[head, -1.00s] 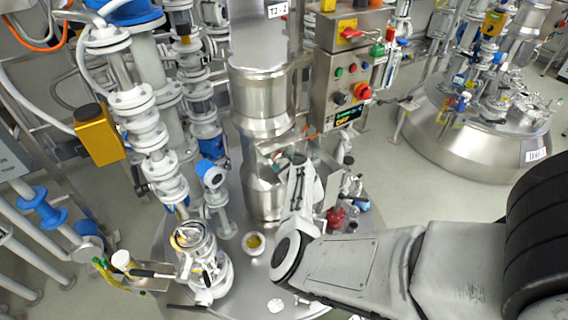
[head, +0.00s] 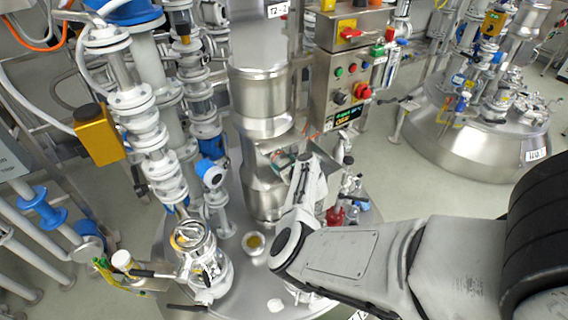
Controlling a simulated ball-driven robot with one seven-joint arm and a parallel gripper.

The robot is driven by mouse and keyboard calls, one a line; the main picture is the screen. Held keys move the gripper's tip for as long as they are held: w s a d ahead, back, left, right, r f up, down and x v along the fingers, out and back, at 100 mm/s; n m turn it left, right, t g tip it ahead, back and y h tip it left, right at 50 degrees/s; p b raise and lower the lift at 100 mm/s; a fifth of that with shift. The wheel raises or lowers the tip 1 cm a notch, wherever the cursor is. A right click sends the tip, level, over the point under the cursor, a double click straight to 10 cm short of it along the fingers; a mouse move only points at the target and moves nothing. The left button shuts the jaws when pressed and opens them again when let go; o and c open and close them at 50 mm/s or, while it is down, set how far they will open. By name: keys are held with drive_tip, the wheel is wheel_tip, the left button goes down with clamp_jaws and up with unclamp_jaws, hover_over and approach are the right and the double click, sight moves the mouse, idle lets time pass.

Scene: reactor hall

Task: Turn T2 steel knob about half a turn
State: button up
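The T2 label (head: 277,10) sits at the top of the steel column. The control box (head: 340,85) beside the column carries small buttons, a red mushroom button (head: 362,91) and a small round knob (head: 340,97) left of it. I cannot tell for sure that this is the steel knob. My forearm rises from its elbow joint in front of the column, and my gripper (head: 318,157) is at its upper end, below the box. The fingers are too small and partly hidden, so their opening and any contact do not show.
A bright steel column (head: 262,95) stands left of the box. White flanged pipes and a yellow box (head: 98,134) crowd the left. A second vessel (head: 470,125) stands at the back right, with open floor (head: 420,185) in front of it.

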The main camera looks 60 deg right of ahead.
drive_tip(key=shift+o, duration=1.4)
drive_tip(key=shift+s, duration=0.1)
drive_tip(key=v, duration=0.7)
drive_tip(key=shift+s+a+r, duration=0.1)
drive_tip(key=shift+s, duration=0.05)
